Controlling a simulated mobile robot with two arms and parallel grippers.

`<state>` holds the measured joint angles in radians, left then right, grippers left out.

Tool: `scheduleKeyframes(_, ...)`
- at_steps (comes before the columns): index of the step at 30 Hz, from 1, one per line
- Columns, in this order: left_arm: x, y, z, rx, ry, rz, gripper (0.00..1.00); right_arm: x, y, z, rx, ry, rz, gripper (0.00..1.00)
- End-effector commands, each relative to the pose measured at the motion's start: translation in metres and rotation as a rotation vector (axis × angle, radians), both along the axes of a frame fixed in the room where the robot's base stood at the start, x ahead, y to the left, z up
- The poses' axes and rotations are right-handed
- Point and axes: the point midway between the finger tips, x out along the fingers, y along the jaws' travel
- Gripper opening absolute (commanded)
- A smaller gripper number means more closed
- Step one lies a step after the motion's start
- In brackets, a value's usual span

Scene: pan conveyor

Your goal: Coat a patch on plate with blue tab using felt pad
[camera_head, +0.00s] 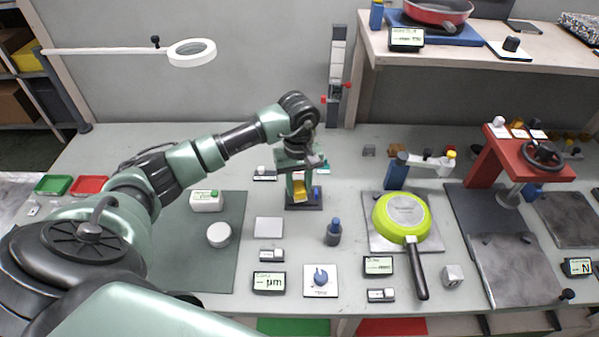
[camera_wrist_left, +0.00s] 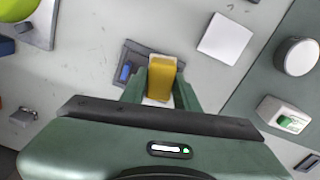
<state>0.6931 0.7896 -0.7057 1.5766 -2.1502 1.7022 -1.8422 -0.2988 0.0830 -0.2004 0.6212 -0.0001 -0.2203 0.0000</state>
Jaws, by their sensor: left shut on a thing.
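My left gripper (camera_head: 299,190) is shut on a yellow block (camera_wrist_left: 161,78) with a pale underside, which looks like the felt pad. The yellow block also shows between the fingers in the head view (camera_head: 300,191). The gripper points down over a small dark base (camera_head: 303,205) with a blue piece (camera_head: 317,192) at its right. In the left wrist view, the base (camera_wrist_left: 135,56) and blue piece (camera_wrist_left: 125,73) lie beside the block. I cannot tell whether block and base touch. Large grey plates (camera_head: 512,272) lie at the right; I cannot make out a blue tab on them. My right gripper is out of view.
A green pan (camera_head: 400,213) rests on a grey mat (camera_head: 375,240). A blue-capped bottle (camera_head: 333,234), a blank pale square (camera_head: 268,228) and a white tile (camera_head: 333,291) with a blue knob stand nearby. A red stand (camera_head: 489,164) is at the right.

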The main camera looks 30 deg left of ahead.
Motion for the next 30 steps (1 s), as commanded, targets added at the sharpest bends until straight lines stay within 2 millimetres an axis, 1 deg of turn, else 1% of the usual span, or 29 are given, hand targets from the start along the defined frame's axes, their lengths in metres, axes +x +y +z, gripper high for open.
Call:
scheduleKeyframes(1, 0.000, 0.000, 0.008, 0.000, -0.001, 0.001, 0.00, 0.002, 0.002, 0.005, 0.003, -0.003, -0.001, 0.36)
scheduleKeyframes(3, 0.000, 0.001, 0.015, 0.001, -0.002, 0.003, 0.00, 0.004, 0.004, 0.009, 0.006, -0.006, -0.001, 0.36)
scheduleKeyframes(9, -0.002, 0.002, 0.032, 0.000, -0.001, 0.011, 0.00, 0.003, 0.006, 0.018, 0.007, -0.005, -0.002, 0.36)
scheduleKeyframes(12, -0.002, 0.002, 0.037, 0.001, -0.001, 0.014, 0.00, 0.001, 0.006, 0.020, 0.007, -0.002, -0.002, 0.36)
scheduleKeyframes(30, -0.002, 0.002, 0.037, -0.001, -0.001, 0.014, 0.00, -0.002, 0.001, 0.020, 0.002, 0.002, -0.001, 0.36)
